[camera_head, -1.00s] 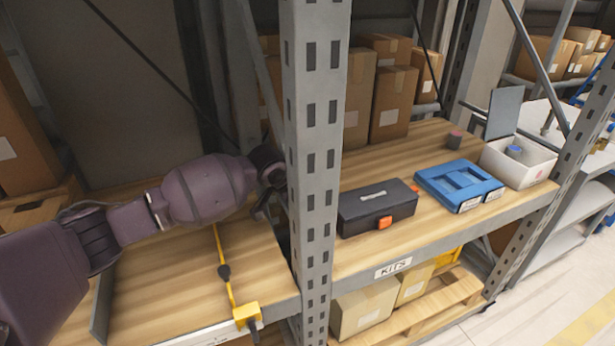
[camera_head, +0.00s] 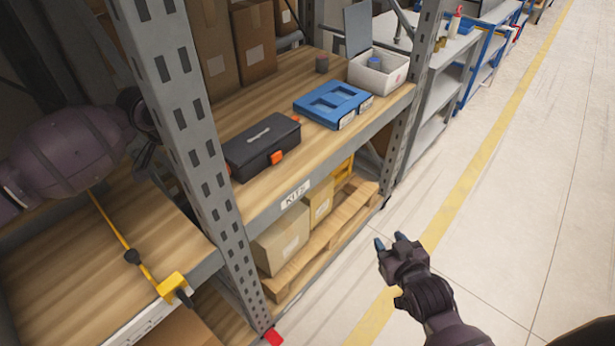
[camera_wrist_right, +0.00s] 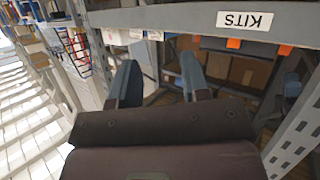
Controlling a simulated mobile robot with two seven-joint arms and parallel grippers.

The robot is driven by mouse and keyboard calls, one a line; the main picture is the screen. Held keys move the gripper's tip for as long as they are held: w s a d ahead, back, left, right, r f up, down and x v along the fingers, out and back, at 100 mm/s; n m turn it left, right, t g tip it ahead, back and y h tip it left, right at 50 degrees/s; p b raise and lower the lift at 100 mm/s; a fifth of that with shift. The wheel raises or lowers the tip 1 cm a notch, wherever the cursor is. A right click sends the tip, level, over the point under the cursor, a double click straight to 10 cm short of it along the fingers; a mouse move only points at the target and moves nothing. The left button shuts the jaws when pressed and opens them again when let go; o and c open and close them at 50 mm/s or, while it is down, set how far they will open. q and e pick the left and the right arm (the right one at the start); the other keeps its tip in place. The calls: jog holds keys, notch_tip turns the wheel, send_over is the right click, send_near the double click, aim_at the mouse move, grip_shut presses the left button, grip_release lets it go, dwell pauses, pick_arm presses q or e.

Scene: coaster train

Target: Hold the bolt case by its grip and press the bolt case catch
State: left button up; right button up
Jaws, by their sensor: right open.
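I take the bolt case to be the black case (camera_head: 262,146) with a grey grip (camera_head: 258,134) on its lid and an orange catch (camera_head: 276,157) on its front. It lies shut on the wooden shelf, near the front edge. My right gripper (camera_head: 391,241) is open and empty, out in front of the shelf over the aisle floor, well apart from the case. Its two blue-tipped fingers stand apart in the right wrist view (camera_wrist_right: 160,77). My left gripper (camera_head: 142,152) is at the left, beside the grey post and partly hidden; its jaws are unclear.
A blue case (camera_head: 331,104) and a white open box (camera_head: 384,78) stand right of the black case, with a small dark cylinder (camera_head: 322,64) behind. A perforated upright post (camera_head: 185,110) divides the bays. The front beam bears a KITS label (camera_head: 295,194). The aisle is clear.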

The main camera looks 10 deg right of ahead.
jog(key=w+a+r+n+t+y, duration=0.25)
jog(key=w+a+r+n, duration=0.2)
jog(key=w+n, duration=0.45)
jog(key=w+a+r+n+t+y, duration=0.1)
jog(key=w+a+r+n+t, duration=0.2)
jog(key=w+r+n, duration=0.45)
pick_arm(q)
jog(key=x, duration=1)
jog(key=shift+w+f, duration=0.15)
jog(key=shift+f, duration=0.25)
pick_arm(e)
jog(key=w+a+f+n+g+y, duration=0.1)
jog(key=a+f+n+y, duration=0.1)
jog(key=n, duration=0.7)
jog(key=a+f+n+g+y, duration=0.2)
jog(key=a+f+n+y, duration=0.1)
jog(key=n, duration=0.5)
jog(key=w+a+f+n+g+y, duration=0.1)
jog(key=a+f+n+g+y, duration=0.1)
jog(key=n, duration=0.7)
jog(key=shift+w+a+f+n+y, duration=0.25)
jog(key=shift+w+a+f+n, duration=0.1)
jog(key=shift+f, duration=0.15)
